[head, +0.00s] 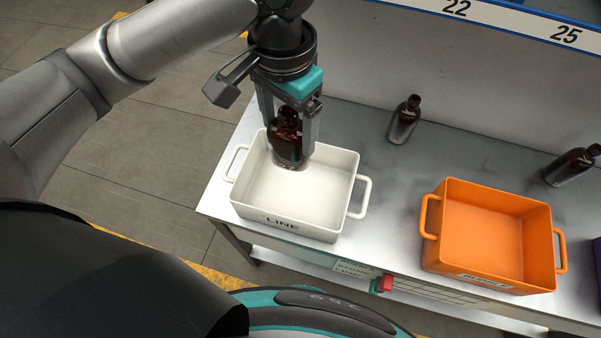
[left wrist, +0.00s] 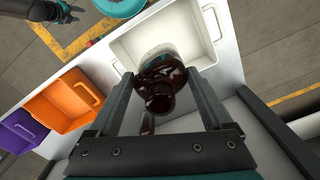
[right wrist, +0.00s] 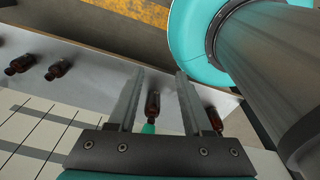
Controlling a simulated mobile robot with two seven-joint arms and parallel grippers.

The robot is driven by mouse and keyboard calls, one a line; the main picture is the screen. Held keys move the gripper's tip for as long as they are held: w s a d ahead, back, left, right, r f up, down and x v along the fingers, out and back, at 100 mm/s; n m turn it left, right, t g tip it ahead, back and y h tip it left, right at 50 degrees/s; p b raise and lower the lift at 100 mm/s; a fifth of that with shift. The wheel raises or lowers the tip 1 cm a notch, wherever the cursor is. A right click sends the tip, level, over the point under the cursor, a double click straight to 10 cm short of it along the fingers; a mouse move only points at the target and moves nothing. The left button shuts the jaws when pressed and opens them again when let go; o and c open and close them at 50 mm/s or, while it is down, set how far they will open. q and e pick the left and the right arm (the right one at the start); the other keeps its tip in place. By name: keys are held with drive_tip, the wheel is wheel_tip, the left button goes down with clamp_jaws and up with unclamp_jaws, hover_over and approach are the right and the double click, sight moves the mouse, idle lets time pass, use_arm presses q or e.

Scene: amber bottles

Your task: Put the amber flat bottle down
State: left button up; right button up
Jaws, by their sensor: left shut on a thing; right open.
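An amber flat bottle (head: 286,139) is held upright in my left gripper (head: 290,140), at the back part of the white bin (head: 298,212) marked LINE. The left wrist view shows the bottle (left wrist: 161,86) between the two fingers of my left gripper (left wrist: 160,95), with the white bin (left wrist: 207,20) beyond it. I cannot tell whether the bottle's base touches the bin floor. The bin holds nothing else that I can see. My right gripper (right wrist: 158,85) is open; a brown bottle (right wrist: 153,105) shows beyond and between its fingers, apart from them.
An orange bin (head: 490,232) stands on the metal table to the right. One amber bottle (head: 405,120) stands behind the bins, and another (head: 572,165) is at the right, tilted in the picture. A purple bin (left wrist: 22,130) shows in the left wrist view. Bare table lies between the white and orange bins.

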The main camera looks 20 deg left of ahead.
sight(288, 154)
use_arm(q)
drive_tip(key=f, duration=0.2)
drive_tip(key=f+b, duration=0.1)
drive_tip(key=f, duration=0.1)
drive_tip(key=f+b, duration=0.1)
drive_tip(key=f, duration=0.1)
drive_tip(key=shift+s+f, duration=0.15)
drive_tip(key=shift+s, duration=0.2)
wheel_tip(288, 154, down, 14)
drive_tip(key=b, duration=0.4)
drive_tip(key=shift+w+r, duration=0.1)
drive_tip(key=shift+r, duration=0.15)
use_arm(e)
wheel_tip(288, 154, down, 7)
drive_tip(key=s, duration=0.2)
drive_tip(key=shift+s+r, duration=0.15)
drive_tip(key=shift+r, duration=0.05)
drive_tip(key=shift+r, duration=0.1)
use_arm(q)
drive_tip(key=o, duration=1.3)
drive_tip(key=shift+f, duration=0.1)
